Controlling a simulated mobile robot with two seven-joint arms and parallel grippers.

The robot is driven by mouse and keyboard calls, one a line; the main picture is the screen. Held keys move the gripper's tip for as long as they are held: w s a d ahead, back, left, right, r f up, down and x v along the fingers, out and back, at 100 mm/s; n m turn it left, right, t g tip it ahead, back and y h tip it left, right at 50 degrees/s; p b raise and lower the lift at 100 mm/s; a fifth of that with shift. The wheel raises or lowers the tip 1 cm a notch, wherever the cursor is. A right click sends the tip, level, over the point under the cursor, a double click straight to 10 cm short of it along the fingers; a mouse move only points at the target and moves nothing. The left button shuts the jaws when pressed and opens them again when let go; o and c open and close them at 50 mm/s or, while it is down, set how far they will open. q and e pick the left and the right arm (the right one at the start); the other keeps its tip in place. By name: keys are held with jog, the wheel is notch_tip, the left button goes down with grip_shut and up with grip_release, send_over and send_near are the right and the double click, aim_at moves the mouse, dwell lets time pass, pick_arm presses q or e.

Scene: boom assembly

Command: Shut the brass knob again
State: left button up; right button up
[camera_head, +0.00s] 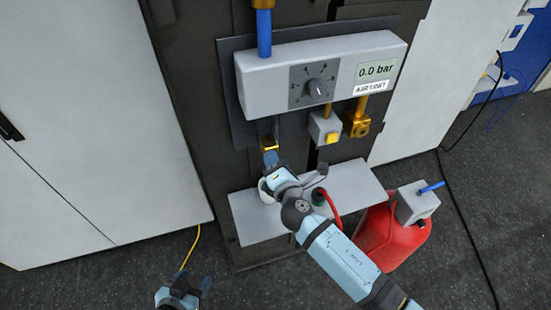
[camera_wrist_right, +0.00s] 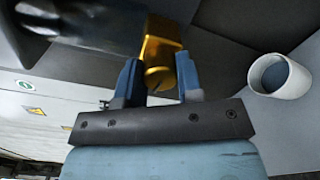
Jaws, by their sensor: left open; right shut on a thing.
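The brass knob (camera_head: 268,138) sits below the left part of the grey air unit (camera_head: 258,86), partly hidden by my right gripper. My right gripper (camera_head: 270,156) reaches up to it from below. In the right wrist view the brass knob (camera_wrist_right: 163,48) stands between the two blue fingers (camera_wrist_right: 160,82), which are shut on it. The knob's exact turn is hard to tell. The unit's display (camera_head: 376,71) reads 0.0 bar. My left gripper (camera_head: 188,287) is open and empty, low over the floor at the bottom left.
A grey shelf (camera_head: 250,222) lies below, with a white cup (camera_wrist_right: 280,76) near my right gripper. A red canister (camera_head: 390,240) stands at right.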

jog(key=n, duration=0.1)
jog(key=n+p, duration=0.1)
jog(key=n, duration=0.2)
jog(key=shift+w+r+n, duration=0.1)
jog(key=shift+r+n, duration=0.15)
jog(key=shift+n, duration=0.05)
jog(key=shift+n+p, duration=0.3)
jog(key=shift+n, duration=2.3)
jog(key=o, duration=0.9)
jog(key=shift+f, duration=0.15)
jog(key=shift+f, duration=0.1)
